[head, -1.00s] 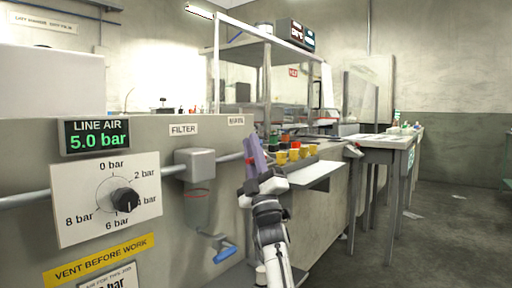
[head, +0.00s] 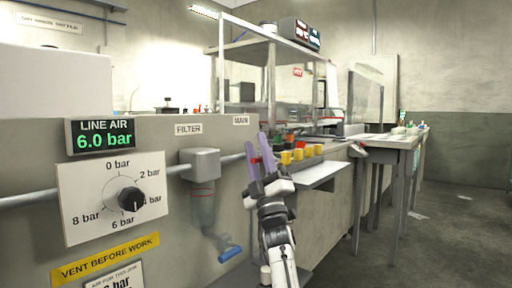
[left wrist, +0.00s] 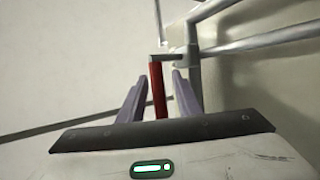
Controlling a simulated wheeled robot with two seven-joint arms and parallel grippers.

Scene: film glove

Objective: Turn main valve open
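The main valve's red lever (left wrist: 157,88) shows in the left wrist view, hanging from a grey fitting on the pipe (left wrist: 255,42). In the head view a small bit of red lever (head: 257,160) shows by the fingers, below the MAIN label (head: 241,120). My left gripper (left wrist: 158,77) is open, with its two purple fingers on either side of the lever. Gaps show on both sides, so it does not look gripped. It also shows in the head view (head: 257,143) in front of the pipe. My right gripper is not in view.
The LINE AIR display (head: 102,137) reads 6.0 bar, above a dial with a black knob (head: 131,199). A grey filter (head: 201,165) with a blue lever (head: 230,253) hangs left of my gripper. Yellow cups (head: 298,154) stand behind it. Floor at right is open.

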